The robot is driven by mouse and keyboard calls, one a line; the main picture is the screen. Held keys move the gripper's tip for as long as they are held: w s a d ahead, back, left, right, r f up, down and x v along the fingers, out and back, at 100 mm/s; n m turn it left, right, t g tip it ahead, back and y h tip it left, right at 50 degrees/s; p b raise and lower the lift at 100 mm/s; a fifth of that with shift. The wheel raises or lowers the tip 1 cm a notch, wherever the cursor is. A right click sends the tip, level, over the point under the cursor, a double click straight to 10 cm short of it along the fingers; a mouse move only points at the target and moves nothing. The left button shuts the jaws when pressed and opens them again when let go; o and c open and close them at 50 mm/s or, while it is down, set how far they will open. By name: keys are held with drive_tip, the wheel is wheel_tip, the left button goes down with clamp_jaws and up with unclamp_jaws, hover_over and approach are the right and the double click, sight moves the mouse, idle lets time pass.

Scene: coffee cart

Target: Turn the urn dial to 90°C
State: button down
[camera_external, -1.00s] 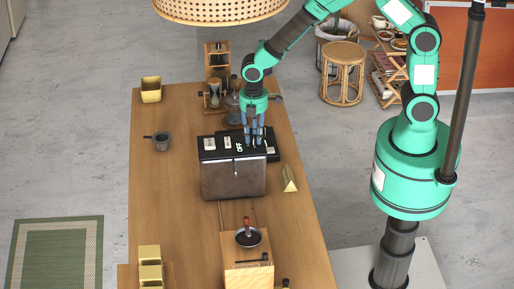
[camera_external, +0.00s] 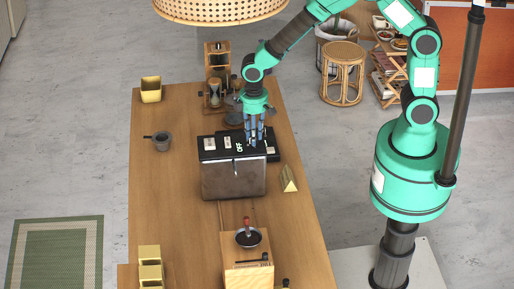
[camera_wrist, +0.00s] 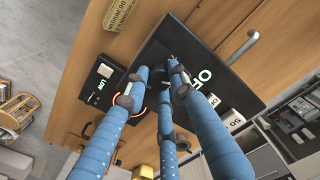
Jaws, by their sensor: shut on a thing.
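The urn (camera_external: 233,180) is a brown-grey box with a black top panel on the wooden cart. Its panel (camera_wrist: 203,50) carries white OFF lettering and pale label blocks, one reading 50 (camera_wrist: 233,119). My gripper (camera_external: 254,144) points straight down at the right part of the panel. In the wrist view its three blue fingers (camera_wrist: 160,78) converge at the panel's edge, shut on what appears to be the dial. The dial is hidden between the fingertips, and its pointer and setting cannot be read.
A small black plate marked LOW (camera_wrist: 104,92) with a glowing ring adjoins the urn. A gold wedge (camera_external: 289,179) stands right of it.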

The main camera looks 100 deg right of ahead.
drive_tip(key=m, duration=0.5)
drive_tip(key=shift+m, duration=0.3)
drive_tip(key=m, duration=0.5)
drive_tip(key=shift+b, duration=0.3)
drive_tip(key=shift+w, duration=0.1)
drive_tip(key=c, duration=1.5)
unclamp_jaws()
drive_tip(key=shift+o, duration=0.2)
drive_tip(key=shift+r, duration=0.15)
wheel_tip(320, 180, up, 12)
